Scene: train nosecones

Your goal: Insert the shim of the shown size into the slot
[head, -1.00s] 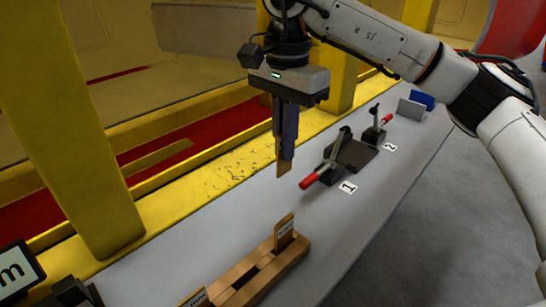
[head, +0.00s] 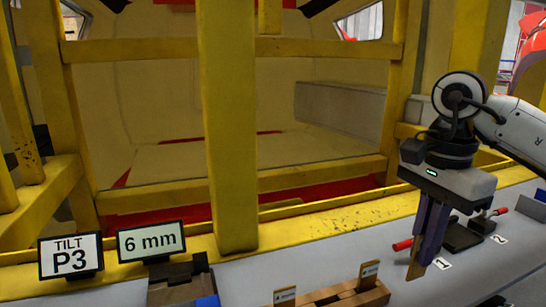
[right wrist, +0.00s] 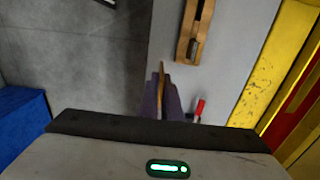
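My right gripper (head: 425,250) is shut on a thin brown shim (head: 415,270), which hangs down from its fingertips above the grey table. The shim (right wrist: 161,78) also shows edge-on between the dark fingers in the right wrist view. A wooden rack (head: 345,297) stands left of the gripper, with one shim (head: 369,274) upright at its back and another (head: 284,296) at its left end. A sign (head: 150,242) reads "6 mm". A dark block (head: 178,284) sits below it; whether it has the slot I cannot tell. My left gripper is out of view.
A second sign (head: 70,257) reads "TILT P3". Yellow posts (head: 227,130) and rails rise behind the table. The grey table (head: 245,278) is bare between dark block and rack.

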